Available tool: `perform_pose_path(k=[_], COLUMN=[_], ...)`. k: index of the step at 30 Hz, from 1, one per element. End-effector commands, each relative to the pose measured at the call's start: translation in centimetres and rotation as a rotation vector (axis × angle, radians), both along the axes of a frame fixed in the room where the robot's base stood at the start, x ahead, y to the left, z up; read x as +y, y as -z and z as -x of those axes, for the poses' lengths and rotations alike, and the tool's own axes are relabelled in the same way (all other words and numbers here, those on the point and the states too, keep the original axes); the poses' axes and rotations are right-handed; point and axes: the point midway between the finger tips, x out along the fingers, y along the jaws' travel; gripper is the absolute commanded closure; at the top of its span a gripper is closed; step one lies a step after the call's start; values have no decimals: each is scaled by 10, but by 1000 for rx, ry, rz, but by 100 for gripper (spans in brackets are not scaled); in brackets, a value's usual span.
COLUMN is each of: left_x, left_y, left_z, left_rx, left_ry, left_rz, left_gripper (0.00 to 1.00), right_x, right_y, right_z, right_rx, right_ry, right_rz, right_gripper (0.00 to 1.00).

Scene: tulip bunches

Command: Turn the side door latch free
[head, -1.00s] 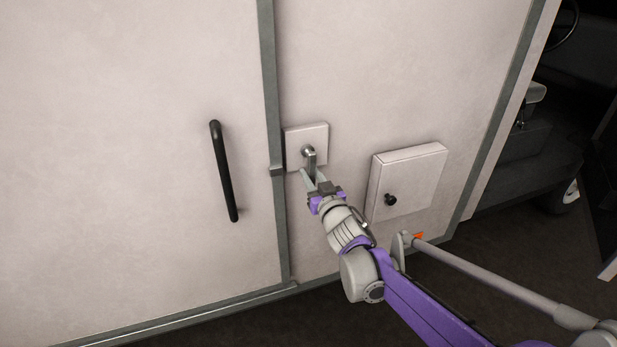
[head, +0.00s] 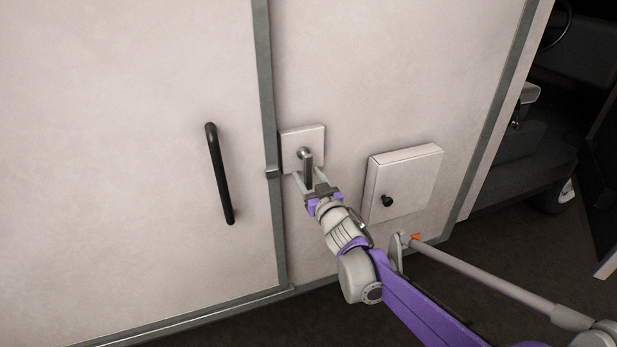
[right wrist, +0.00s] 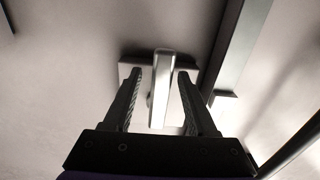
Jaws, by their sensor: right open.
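The latch is a grey metal lever (head: 308,168) on a square pale plate (head: 290,139), just right of the grey door edge strip. The lever points downward from its round pivot. My right gripper (head: 308,178) is open, with one finger on each side of the lever. My left gripper is out of view.
A black bar handle (head: 219,174) is on the door panel (head: 120,150) to the left. A raised box with a black knob (head: 405,178) is right of the latch, close to my right arm. A small bracket (head: 272,173) sits on the door edge strip. Dark floor lies below.

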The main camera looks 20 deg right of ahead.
Motion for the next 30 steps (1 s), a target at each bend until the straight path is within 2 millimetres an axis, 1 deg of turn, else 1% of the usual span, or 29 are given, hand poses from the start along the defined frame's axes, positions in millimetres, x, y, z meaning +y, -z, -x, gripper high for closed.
perform_pose_path(k=[4,7,15,18,21,24,30], left_x=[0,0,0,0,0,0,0], left_y=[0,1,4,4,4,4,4], left_z=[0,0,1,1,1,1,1], left_rx=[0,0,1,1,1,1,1], left_ry=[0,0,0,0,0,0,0], left_rz=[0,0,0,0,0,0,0], left_gripper=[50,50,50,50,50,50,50], right_x=[0,-1,-2,-3,-4,-4,-4], right_y=[0,0,0,0,0,0,0], right_z=[4,15,69,86,98,105,108], right_rx=[0,0,0,0,0,0,0], right_ry=[0,1,1,1,1,1,0], right_rz=[-1,-1,0,0,1,0,0], right_gripper=[43,43,43,43,43,43,43])
